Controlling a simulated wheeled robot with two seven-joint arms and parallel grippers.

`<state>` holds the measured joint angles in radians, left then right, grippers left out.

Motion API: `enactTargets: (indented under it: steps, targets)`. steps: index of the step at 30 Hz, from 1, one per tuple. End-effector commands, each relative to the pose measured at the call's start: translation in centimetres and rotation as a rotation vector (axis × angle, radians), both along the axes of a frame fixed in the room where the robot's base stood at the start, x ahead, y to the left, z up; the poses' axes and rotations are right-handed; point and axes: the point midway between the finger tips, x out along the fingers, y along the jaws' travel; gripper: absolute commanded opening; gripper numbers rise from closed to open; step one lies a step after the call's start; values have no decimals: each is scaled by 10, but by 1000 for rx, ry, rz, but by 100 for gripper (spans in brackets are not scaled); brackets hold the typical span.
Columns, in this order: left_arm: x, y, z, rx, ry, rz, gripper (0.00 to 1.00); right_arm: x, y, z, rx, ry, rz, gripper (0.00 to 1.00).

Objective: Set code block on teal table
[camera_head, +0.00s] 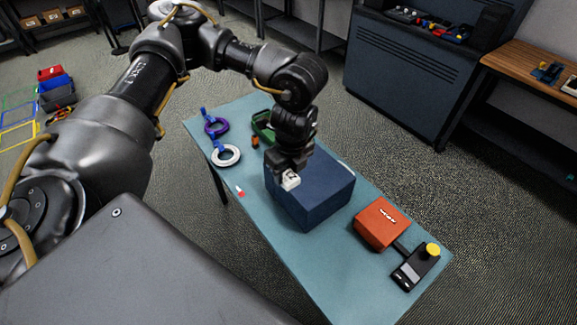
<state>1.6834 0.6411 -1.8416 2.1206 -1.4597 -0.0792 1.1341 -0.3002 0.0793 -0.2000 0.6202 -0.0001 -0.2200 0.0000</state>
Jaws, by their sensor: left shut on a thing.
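The teal table (292,258) runs diagonally through the middle of the camera_head view. My left gripper (289,174) points down over the dark blue box that stands on the table. It is shut on a small white block with dark marks (290,181), which seems to be the code block. The block shows just below the fingers, in front of the blue box's top edge. I cannot tell whether it touches the box. My right gripper is not in view.
The blue box (318,193) fills the table's middle. A purple ring (216,132), a white ring (218,157) and a green item (262,123) lie at the far end. An orange box (380,222) and a black device with a yellow knob (414,268) are near the right edge. The table's front-left part is clear.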

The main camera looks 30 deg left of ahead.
Motion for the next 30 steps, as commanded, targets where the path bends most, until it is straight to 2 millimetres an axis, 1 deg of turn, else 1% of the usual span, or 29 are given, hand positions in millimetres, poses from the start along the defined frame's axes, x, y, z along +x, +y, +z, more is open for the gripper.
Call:
enactTargets:
  steps: [6, 11, 14, 17, 20, 27, 30]
  targets:
    - [-10, -6, 5, 1, -1, 0, 14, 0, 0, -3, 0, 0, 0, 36]
    - [-12, -7, 6, 0, 0, 9, 14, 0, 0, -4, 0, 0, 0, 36]
    - [-11, -8, 5, -3, -1, 63, 14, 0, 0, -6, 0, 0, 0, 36]
    - [-9, -12, 5, -10, -2, 193, 14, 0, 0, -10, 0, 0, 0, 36]
    - [-6, -17, 5, -18, -2, 391, 14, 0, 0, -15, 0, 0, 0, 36]
    - [0, -32, 10, -21, -2, 924, 14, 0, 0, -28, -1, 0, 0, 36]
    - [1, -38, 12, -15, -1, 1105, 14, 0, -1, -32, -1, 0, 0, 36]
